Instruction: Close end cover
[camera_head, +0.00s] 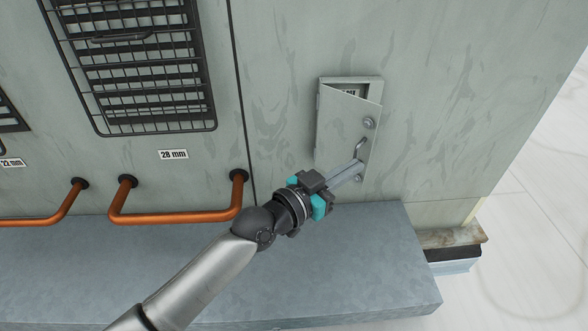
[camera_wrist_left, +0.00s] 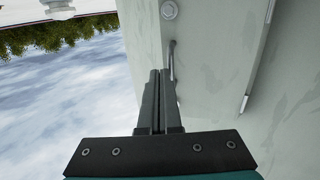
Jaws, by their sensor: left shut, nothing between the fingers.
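The end cover (camera_head: 340,125) is a pale green-grey hinged door on the cooler wall, hinged on its left side and standing partly open. A label shows in the gap at its top. It carries a bent metal handle (camera_head: 361,148) and round fasteners, one above the handle and one below. My left gripper (camera_head: 357,165) is shut and empty, with its fingertips at the lower right of the cover, close to the handle. In the left wrist view the cover (camera_wrist_left: 200,60) fills the middle, with the fingertips beside the handle (camera_wrist_left: 172,62). I cannot tell whether they touch it. My right gripper is out of view.
A grey ledge (camera_head: 340,270) runs below the wall. Copper pipes (camera_head: 175,218) and a black grille (camera_head: 140,65) are to the left. A rusty-topped block (camera_head: 450,238) stands at the right, beside open pale floor (camera_head: 530,240).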

